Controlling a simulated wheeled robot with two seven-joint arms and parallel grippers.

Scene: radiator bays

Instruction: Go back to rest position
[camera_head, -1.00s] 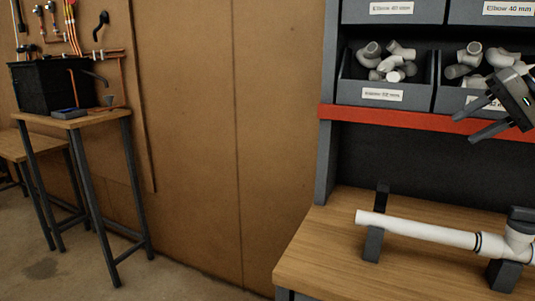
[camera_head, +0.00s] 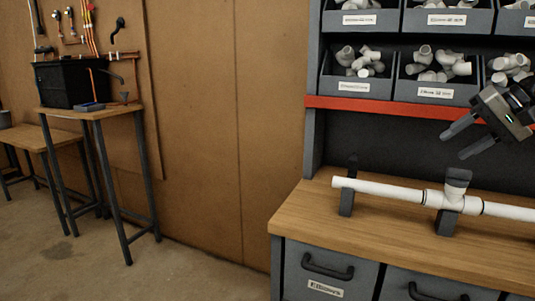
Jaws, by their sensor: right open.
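My right gripper (camera_head: 461,141) is at the right edge of the head view. Its two grey fingers are apart with nothing between them, pointing down and left. It hangs in front of the red shelf edge, above the bench and apart from the pipe. A white pipe (camera_head: 380,188) with a tee fitting (camera_head: 454,200) lies level on dark supports on the wooden bench. My left gripper does not show.
Grey bins of white fittings (camera_head: 357,87) fill the shelves above the red strip (camera_head: 360,106). Drawers (camera_head: 322,268) are under the bench top (camera_head: 310,209). A tall table (camera_head: 88,112) with a black box (camera_head: 70,84) stands left. Floor between is clear.

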